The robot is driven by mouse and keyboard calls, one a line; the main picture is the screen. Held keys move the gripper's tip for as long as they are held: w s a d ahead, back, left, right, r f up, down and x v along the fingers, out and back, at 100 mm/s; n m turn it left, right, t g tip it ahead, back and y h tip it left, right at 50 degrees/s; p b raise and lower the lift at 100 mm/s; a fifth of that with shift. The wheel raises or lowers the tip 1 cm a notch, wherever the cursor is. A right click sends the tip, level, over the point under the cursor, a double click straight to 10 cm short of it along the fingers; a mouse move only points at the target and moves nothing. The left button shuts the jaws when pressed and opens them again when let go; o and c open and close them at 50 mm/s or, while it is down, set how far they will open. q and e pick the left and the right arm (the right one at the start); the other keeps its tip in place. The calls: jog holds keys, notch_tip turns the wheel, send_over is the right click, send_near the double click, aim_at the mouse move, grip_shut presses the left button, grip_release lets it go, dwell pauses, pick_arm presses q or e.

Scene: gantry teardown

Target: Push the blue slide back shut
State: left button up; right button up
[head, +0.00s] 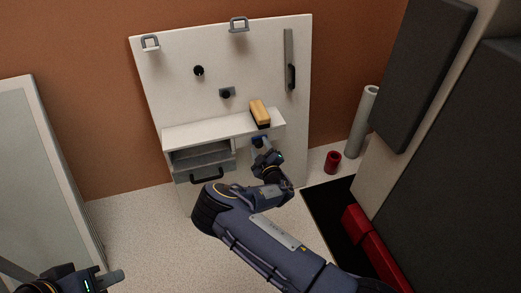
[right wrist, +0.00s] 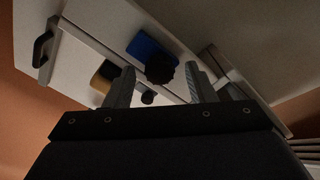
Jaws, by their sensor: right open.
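The blue slide (right wrist: 146,47) is a flat blue plate with a round black knob (right wrist: 160,69), set in the white cabinet front in the right wrist view. In the head view only a small blue patch of the slide (head: 257,139) shows beside my right gripper (head: 263,145), which covers the rest. My right gripper is open, with its fingers on either side of the knob in the right wrist view. I cannot tell whether they touch it. My left gripper (head: 108,280) is at the bottom left of the head view, far from the slide; its jaw state is unclear.
A partly open drawer (head: 207,177) with a dark handle is left of the slide. A yellow block with a dark base (head: 259,113) rests on the shelf (head: 200,133) above. A red cup (head: 332,161) and a pale tube (head: 362,122) stand at right. Floor at left is clear.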

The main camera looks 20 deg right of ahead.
grip_shut()
jog(key=shift+a+b, duration=0.55)
jog(key=shift+a, duration=1.45)
jog(key=shift+s+a, duration=0.1)
jog(key=shift+a, duration=0.15)
grip_release()
